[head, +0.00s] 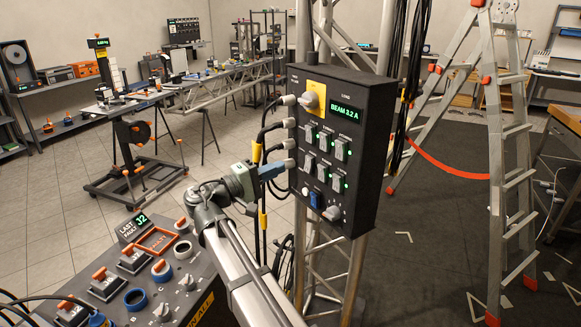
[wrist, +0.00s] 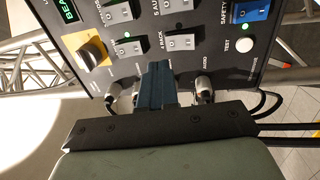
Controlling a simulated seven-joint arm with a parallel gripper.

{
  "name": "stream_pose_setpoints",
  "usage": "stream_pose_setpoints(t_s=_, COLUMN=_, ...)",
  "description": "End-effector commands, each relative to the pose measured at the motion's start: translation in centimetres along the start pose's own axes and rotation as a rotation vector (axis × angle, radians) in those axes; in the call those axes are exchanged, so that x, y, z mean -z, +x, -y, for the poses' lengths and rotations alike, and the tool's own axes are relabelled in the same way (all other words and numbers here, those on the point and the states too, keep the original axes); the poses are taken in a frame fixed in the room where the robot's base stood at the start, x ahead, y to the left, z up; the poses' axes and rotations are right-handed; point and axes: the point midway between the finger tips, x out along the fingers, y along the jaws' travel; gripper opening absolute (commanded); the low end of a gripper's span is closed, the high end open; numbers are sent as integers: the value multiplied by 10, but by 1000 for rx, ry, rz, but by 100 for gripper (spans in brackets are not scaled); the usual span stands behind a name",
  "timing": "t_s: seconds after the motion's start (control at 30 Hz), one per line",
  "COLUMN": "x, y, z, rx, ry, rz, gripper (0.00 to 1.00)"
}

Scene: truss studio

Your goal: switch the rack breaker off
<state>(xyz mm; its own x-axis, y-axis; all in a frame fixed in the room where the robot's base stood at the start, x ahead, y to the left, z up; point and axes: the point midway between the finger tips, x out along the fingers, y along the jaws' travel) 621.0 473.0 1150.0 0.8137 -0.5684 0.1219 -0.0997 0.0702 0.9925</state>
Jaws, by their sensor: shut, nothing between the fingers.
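A black breaker box (head: 350,112) on the truss carries several grey rockers and a display reading BEAM 3.2 A. The rocker beside the RACK label (wrist: 182,40) is in the wrist view, up and right of my fingertips. In the head view it appears to be the lower rocker of the left column (head: 309,163). I cannot tell which way it is tipped. My gripper (head: 286,164) is shut and empty at the box's left side. Its blue-grey fingers (wrist: 158,68) point at the panel in the wrist view; contact is not clear.
A yellow-backed knob (head: 310,100), white TEST button (head: 305,192) and blue SAFETY switch (head: 316,200) share the panel. Cables plug into the box's left side beside my fingers. A control desk (head: 150,285) stands lower left, and a ladder (head: 495,150) stands right.

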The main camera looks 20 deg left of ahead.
Motion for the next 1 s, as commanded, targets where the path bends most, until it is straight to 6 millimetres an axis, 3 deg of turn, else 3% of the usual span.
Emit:
stream_pose_setpoints(t_s=0.2, x=1, y=-38, z=-10, rx=0, ry=1, rz=-2, gripper=0)
stream_pose_setpoints(t_s=0.4, x=0, y=-56, z=-14, rx=0, ry=1, rz=-1, gripper=0)
stream_pose_setpoints(t_s=1.0, x=0, y=-61, z=-15, rx=0, ry=0, rz=0, gripper=0)
